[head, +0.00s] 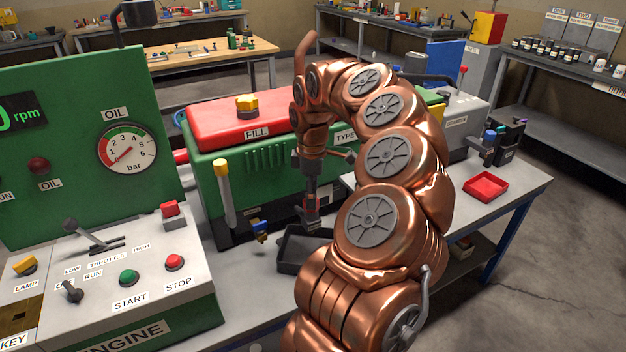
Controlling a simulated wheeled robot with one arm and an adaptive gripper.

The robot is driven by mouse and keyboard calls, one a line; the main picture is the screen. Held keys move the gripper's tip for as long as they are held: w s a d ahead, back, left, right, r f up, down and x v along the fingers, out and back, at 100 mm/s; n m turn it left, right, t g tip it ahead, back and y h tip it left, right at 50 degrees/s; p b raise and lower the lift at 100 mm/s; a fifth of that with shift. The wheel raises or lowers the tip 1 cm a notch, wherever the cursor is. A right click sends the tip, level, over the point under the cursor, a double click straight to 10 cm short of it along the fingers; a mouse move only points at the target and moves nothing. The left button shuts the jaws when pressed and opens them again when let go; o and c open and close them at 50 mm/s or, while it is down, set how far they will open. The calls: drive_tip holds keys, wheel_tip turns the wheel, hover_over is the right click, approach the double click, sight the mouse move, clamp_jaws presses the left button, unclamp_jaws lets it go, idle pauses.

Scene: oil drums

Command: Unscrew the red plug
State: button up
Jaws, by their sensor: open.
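My gripper (311,210) hangs from my copper arm, pointing down in front of the green engine's (210,185) lower side. It is small and dark in this view and looks open. A small red patch shows at its fingers; I cannot tell whether this is the red plug or part of the gripper. No other red plug can be made out, and my arm hides part of the engine's right side. A black drain tray (288,266) lies on the bench below my gripper. A blue and yellow fitting (261,229) sits low on the engine, left of my gripper.
A green control panel (70,150) with an oil gauge (127,147) and a grey console (110,280) stand at left. The engine has a red top with a yellow fill cap (247,104).

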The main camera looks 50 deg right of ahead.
drive_tip(key=shift+f, duration=1.45)
drive_tip(key=c, duration=1.3)
drive_tip(key=n+p, duration=0.2)
drive_tip(key=shift+r+p, duration=0.25)
drive_tip(key=shift+p, duration=0.05)
drive_tip(key=n+p, duration=0.1)
drive_tip(key=n, duration=0.2)
drive_tip(key=shift+p, duration=0.4)
drive_tip(key=shift+f+n, duration=0.2)
drive_tip(key=shift+n, duration=0.5)
